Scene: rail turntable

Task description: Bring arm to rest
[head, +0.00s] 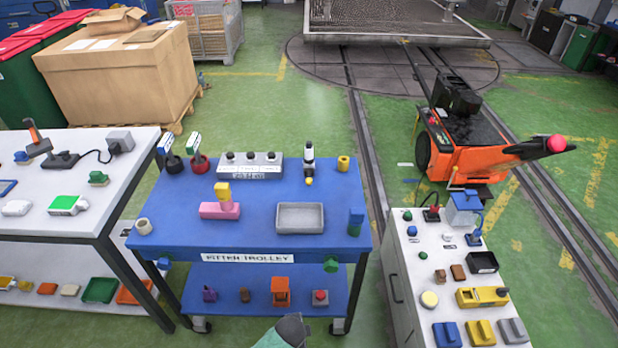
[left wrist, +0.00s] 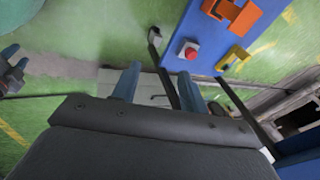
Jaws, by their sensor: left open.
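My left gripper (left wrist: 158,82) is open in the left wrist view, its two blue fingers apart. No object sits between them. It is near the end of the blue trolley's lower shelf (left wrist: 218,50), and the red button box (left wrist: 188,50) on that shelf lies beyond the fingertips. In the head view, a grey and green piece at the bottom edge, in front of the trolley, seems to be part of my own arm; its jaws are not visible there.
The blue fitter trolley (head: 257,240) stands in front. A white bench (head: 92,215) is on the left, and a grey cabinet (head: 398,285) with several parts on the right. An orange machine (head: 462,150) stands beyond. Green floor shows between trolley and cabinet.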

